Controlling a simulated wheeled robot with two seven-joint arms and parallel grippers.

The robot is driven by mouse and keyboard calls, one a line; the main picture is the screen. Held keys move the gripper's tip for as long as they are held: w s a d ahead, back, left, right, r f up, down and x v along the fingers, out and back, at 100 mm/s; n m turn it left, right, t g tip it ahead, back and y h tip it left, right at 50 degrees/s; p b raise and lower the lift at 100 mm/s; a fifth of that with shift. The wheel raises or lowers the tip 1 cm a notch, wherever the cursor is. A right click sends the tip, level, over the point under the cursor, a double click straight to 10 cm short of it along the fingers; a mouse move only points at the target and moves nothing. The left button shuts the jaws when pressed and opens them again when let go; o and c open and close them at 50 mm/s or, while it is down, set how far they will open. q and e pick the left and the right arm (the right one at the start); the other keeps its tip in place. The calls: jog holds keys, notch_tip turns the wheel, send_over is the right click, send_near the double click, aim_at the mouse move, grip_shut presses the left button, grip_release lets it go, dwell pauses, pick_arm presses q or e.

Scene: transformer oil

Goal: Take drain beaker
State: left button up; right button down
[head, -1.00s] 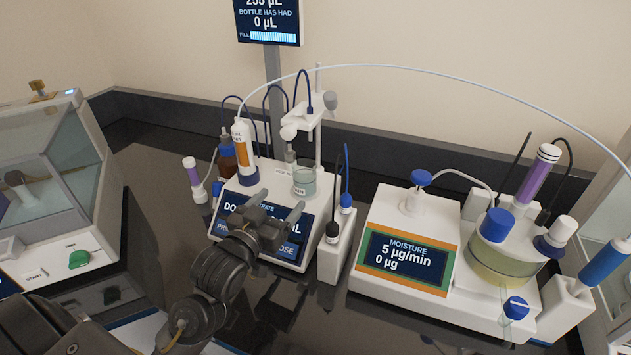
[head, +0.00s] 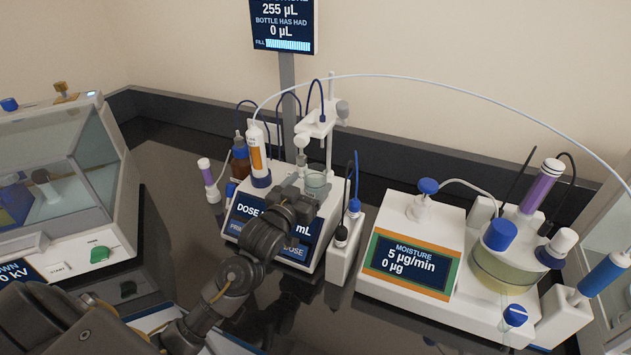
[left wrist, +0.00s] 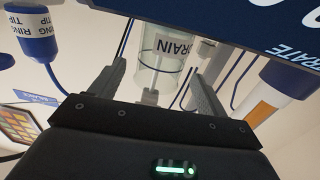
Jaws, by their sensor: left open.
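The drain beaker (head: 316,184) is a small clear glass on the titrator's platform, partly hidden behind my left gripper in the head view. In the left wrist view the drain beaker (left wrist: 158,55) shows its "DRAIN" label, seen upside-down in the tilted picture, between the two fingers. My left gripper (head: 302,188) is open, its fingers reaching toward the beaker at the titrator's front; in the left wrist view the gripper (left wrist: 160,85) has a finger on each side of the beaker. I cannot tell whether they touch it. My right gripper is not in view.
The titrator (head: 270,222) has a dosing display, a burette tube (head: 257,155) and a stand post beside the beaker. An electrode holder (head: 345,250) stands to its right. The moisture meter (head: 412,262) is farther right. A glass-lidded tester (head: 70,200) stands at left.

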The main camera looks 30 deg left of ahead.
pick_arm(q)
jog(key=shift+w, duration=0.8)
jog(key=shift+c, duration=0.4)
jog(key=c, duration=1.1)
jog(key=shift+r, duration=0.15)
